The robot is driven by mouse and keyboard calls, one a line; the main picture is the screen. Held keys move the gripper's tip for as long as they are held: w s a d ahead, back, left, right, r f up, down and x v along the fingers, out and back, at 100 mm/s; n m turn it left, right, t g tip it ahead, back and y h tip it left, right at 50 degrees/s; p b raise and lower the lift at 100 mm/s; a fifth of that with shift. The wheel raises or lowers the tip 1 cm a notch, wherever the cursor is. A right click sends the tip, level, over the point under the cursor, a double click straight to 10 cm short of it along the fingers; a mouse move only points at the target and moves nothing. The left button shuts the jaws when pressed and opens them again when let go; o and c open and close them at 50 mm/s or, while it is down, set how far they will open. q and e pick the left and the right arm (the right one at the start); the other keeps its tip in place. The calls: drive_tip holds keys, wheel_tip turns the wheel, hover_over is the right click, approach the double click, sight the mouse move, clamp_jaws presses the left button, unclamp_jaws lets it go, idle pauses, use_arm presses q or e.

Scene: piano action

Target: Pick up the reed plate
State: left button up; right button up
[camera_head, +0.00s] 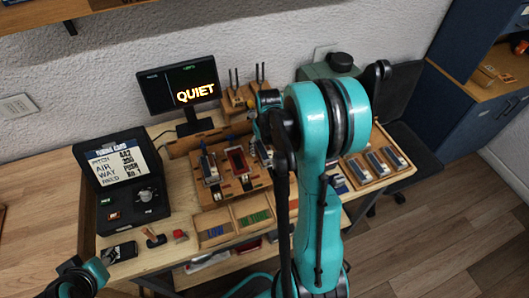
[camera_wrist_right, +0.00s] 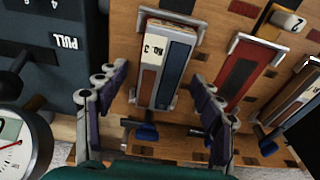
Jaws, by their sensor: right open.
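A reed plate (camera_wrist_right: 174,66), long and narrow with a blue strip, a brown strip and a white label, sits in a metal holder on the wooden board (camera_wrist_right: 120,105) in the right wrist view. My right gripper (camera_wrist_right: 158,78) is open, with its purple-padded fingers on either side of this plate. I cannot tell whether the fingers touch it. In the head view, my right arm hides most of this gripper and part of the board (camera_head: 232,186).
A red plate (camera_wrist_right: 237,78) stands in a neighbouring holder. A dark box marked PULL (camera_wrist_right: 45,45) and a round gauge (camera_wrist_right: 15,140) are close on the left. Wooden trays (camera_head: 216,236), a monitor (camera_head: 183,87) and an open black case (camera_head: 125,178) are on the bench.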

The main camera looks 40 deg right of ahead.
drive_tip(key=c, duration=1.3)
drive_tip(key=shift+r, duration=0.1)
